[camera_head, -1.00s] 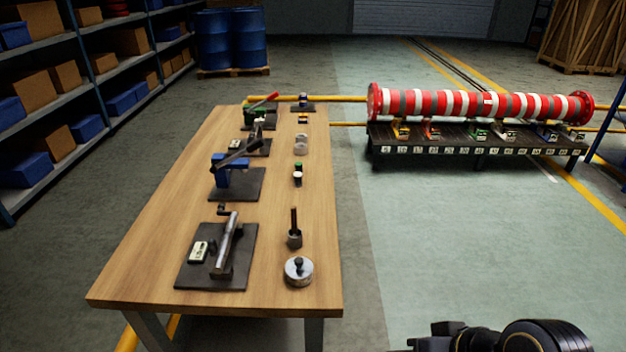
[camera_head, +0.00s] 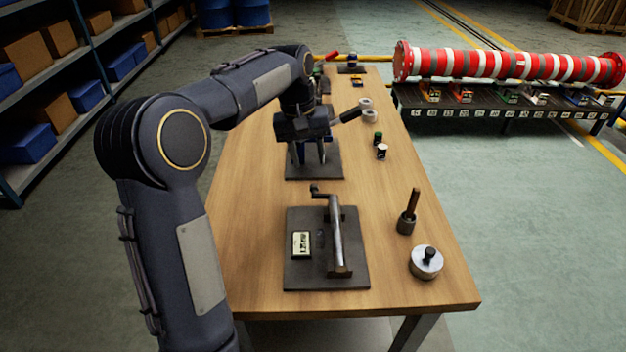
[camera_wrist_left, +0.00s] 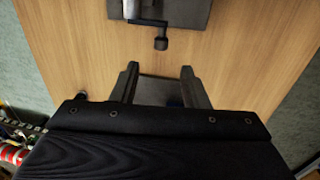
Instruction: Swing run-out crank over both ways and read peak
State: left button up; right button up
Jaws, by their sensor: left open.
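The run-out fixture is a dark plate (camera_head: 300,275) on the near part of the table. It carries a steel shaft (camera_head: 336,235) lying lengthwise and a small readout (camera_head: 301,244) whose digits are too small to read surely. The dark crank (camera_head: 318,192) is at the shaft's far end; its knob (camera_wrist_left: 160,43) shows in the left wrist view. My left gripper (camera_head: 311,160) is open, fingers pointing down, beyond the crank and in front of the blue press. My right gripper is out of view.
The press's dark plate (camera_head: 315,173) lies beyond the fixture, mostly behind my left gripper. A pot with an upright rod (camera_head: 406,222) and a round metal weight (camera_head: 426,262) stand to the right. The wooden table (camera_head: 260,297) is bare along its near edge.

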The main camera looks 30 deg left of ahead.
pick_arm(q)
jog(key=f, duration=0.4)
jog(key=d+f, duration=0.1)
jog(key=f, duration=0.2)
jog(key=shift+w+b, duration=0.25)
jog(key=shift+b, duration=0.1)
jog(key=shift+a, duration=0.1)
jog(key=shift+c, duration=0.2)
grip_shut()
jog(key=shift+r+p, duration=0.1)
jog(key=shift+p, duration=0.2)
jog(key=shift+r+y+p, duration=0.15)
jog(key=shift+y+p, duration=0.15)
jog(key=shift+p, duration=0.1)
jog(key=shift+w+d+r+g+y+p, duration=0.3)
jog(key=shift+g+y+p, duration=0.45)
jog(key=shift+p, duration=0.75)
jog(key=shift+w+d+r+g+y+p, duration=0.15)
jog(key=shift+d+r+g+y+p, duration=0.25)
jog(key=shift+y+p, duration=0.9)
jog(key=shift+w+d+r+g+y+p, duration=0.3)
jog(key=shift+g+y+p, duration=0.35)
jog(key=shift+p, duration=1.05)
jog(key=shift+s+d+f, duration=0.1)
jog(key=shift+f, duration=0.05)
